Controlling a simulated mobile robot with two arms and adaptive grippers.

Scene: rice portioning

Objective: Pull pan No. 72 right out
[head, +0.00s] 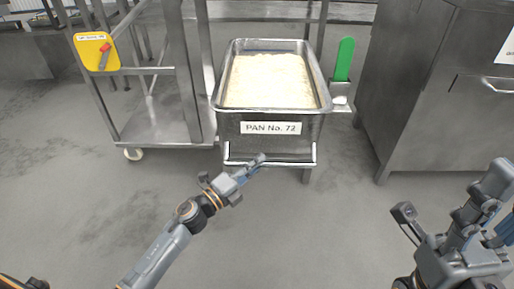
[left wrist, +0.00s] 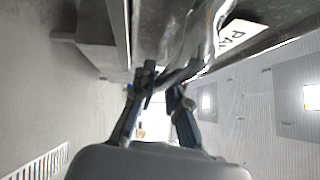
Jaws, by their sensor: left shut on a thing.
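Pan No. 72 (head: 271,143) is a deep metal pan of white rice (head: 268,80), with a white label on its front. It stands level in a metal stand in the head view. A bar handle (head: 290,163) runs across its front below the label. My left gripper (head: 256,163) is shut on this handle, left of its middle. In the left wrist view the two fingers (left wrist: 165,88) close around the shiny bar (left wrist: 190,68), with part of the label beyond. My right gripper (head: 440,210) is open and empty at the lower right, apart from the pan.
A wheeled metal cart (head: 165,125) with a yellow plate (head: 96,52) stands left of the pan. A green-handled tool (head: 344,60) sits in a holder at the pan's right. A steel cabinet (head: 425,100) stands further right. The grey floor in front is clear.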

